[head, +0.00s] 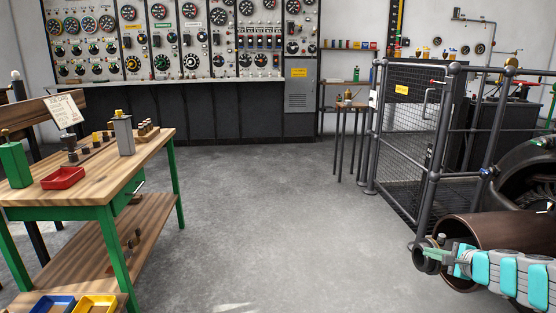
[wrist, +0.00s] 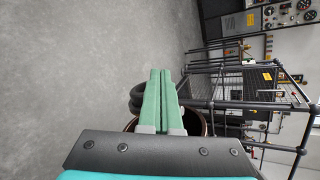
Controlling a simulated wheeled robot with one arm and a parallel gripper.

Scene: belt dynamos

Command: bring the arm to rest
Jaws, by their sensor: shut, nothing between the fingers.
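My gripper (wrist: 159,80) shows in the wrist view as two green fingers pressed together, with nothing between them. In the head view my gripper (head: 418,248) is at the lower right, on the end of my teal and grey arm, pointing left. It is in front of a large brown cylinder (head: 487,230). Dark rounded parts show just behind the fingers in the wrist view; I cannot tell whether anything touches them.
A wooden workbench (head: 150,160) with green legs stands at the left, holding a red tray (head: 63,178) and a green container (head: 14,164). A mesh cage with a pipe railing (head: 404,170) stands at the right. The grey floor (head: 270,215) between is clear. Gauge panels (head: 180,40) line the back.

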